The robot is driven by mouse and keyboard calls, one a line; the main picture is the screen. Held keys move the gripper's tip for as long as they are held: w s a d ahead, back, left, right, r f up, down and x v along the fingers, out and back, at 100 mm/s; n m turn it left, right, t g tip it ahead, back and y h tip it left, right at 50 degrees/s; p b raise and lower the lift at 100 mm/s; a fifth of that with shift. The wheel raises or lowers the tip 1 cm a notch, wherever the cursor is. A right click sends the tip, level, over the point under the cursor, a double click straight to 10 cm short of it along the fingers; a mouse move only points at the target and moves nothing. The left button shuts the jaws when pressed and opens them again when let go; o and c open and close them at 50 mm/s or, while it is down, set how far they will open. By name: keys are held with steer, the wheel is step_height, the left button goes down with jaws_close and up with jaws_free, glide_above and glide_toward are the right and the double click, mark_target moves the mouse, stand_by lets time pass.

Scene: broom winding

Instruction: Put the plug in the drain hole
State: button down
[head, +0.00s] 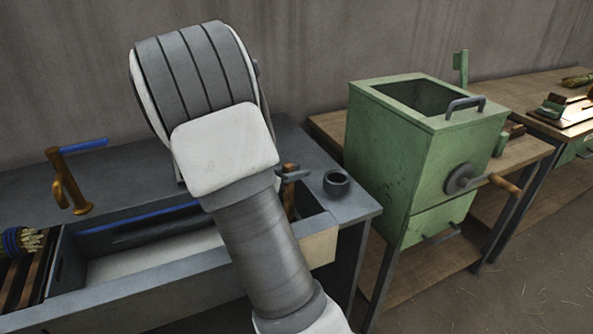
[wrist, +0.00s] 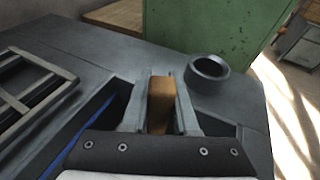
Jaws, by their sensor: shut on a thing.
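My gripper (head: 290,175) is shut on an upright brown bar (head: 289,203) at the right end of the sink trough. In the wrist view the bar (wrist: 161,103) is between the two grey fingers (wrist: 160,102). Its lower end is hidden, so I cannot tell for sure whether it is the plug. The grey sink trough (head: 150,290) has a pale bottom, and my arm covers part of it. I see no drain hole in either view.
A dark hollow ring or cup (head: 337,183) stands on the sink's right corner, close to my gripper. A brass tap (head: 68,185) with a blue lever is at the left. A green cranked box (head: 410,150) stands on a bench at the right.

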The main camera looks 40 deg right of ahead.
steer(key=shift+f, duration=0.2)
steer(key=c, duration=1)
jaws_free()
steer(key=shift+o, duration=0.2)
steer(key=shift+r, duration=0.1)
steer(key=p+v, duration=0.4)
steer(key=v, duration=0.7)
steer(key=shift+p, duration=0.4)
steer(key=shift+s, duration=0.1)
